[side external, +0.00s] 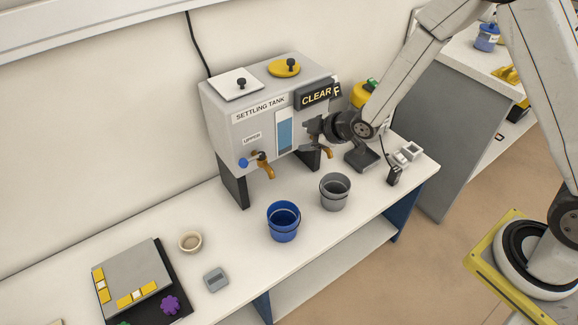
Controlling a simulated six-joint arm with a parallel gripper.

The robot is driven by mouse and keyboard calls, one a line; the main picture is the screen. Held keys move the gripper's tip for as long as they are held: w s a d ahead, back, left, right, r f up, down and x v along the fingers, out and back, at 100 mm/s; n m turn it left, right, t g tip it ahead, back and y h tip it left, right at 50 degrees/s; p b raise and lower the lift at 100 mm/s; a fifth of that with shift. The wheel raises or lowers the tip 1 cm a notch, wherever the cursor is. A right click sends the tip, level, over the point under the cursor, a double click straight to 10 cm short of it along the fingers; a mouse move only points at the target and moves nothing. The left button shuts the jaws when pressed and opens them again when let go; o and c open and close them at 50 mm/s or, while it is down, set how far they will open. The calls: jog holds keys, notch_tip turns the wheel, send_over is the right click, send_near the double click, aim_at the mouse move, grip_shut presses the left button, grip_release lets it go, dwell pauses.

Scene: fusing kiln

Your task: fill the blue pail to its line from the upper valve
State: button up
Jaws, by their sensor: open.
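The blue pail (283,228) stands upright on the white bench in front of the settling tank (246,118). Its inside looks dark blue; I cannot make out a fill line or a liquid level. The upper valve (258,161), labelled UPPER, has a blue knob and a brass spout on the tank's left front. The spout is above and behind the pail; I cannot tell if they line up, and no stream shows. My gripper (312,132) is open at the tank's right front, by a second brass spout (327,153), and partly hides that valve.
A grey pail (335,194) stands right of the blue one. Small items (402,157) lie near the right edge.

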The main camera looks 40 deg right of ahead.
jog(key=w+a+f+n+t+y, duration=0.1)
jog(key=w+a+f+n+y, duration=0.1)
jog(key=w+a+f+n, duration=0.15)
jog(key=n+t+y, duration=0.2)
jog(key=n+y, duration=0.2)
send_near(244, 162)
jog(key=w+f, duration=0.2)
jog(key=w, duration=0.1)
jog(key=shift+s+a+r, duration=0.1)
jog(key=shift+a+r, duration=0.1)
jog(key=shift+a, duration=0.2)
jog(key=shift+x, duration=3.9)
jog(key=shift+s+a, duration=0.1)
grip_shut()
